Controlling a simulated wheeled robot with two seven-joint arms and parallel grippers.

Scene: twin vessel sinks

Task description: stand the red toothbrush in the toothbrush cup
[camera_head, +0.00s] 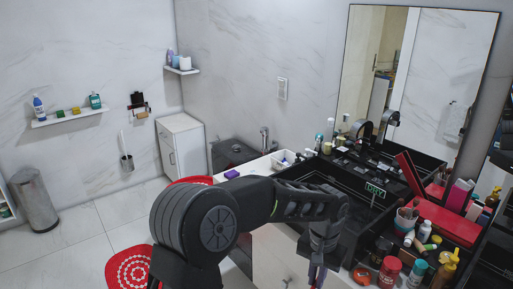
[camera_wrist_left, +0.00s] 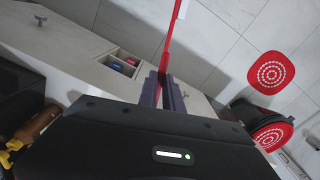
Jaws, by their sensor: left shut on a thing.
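The red toothbrush (camera_wrist_left: 168,40) shows in the left wrist view as a thin red stick with a pale upper end, standing up between the purple fingers of my left gripper (camera_wrist_left: 165,92). The gripper is shut on it. In the head view my left gripper (camera_head: 318,270) hangs at the bottom, in front of the counter's near edge and left of the crowded counter corner. The toothbrush is hard to make out there. A small cup (camera_head: 406,220) with thin sticks in it stands on the counter to the right, apart from the gripper; it may be the toothbrush cup. My right gripper is out of view.
Around that cup stand several jars and bottles, such as a red jar (camera_head: 389,272), and a red box (camera_head: 447,222). A black sink (camera_head: 335,180) with a DRY sign lies behind. A white tray (camera_head: 283,160) sits further left. An open compartment (camera_wrist_left: 124,62) holds small items.

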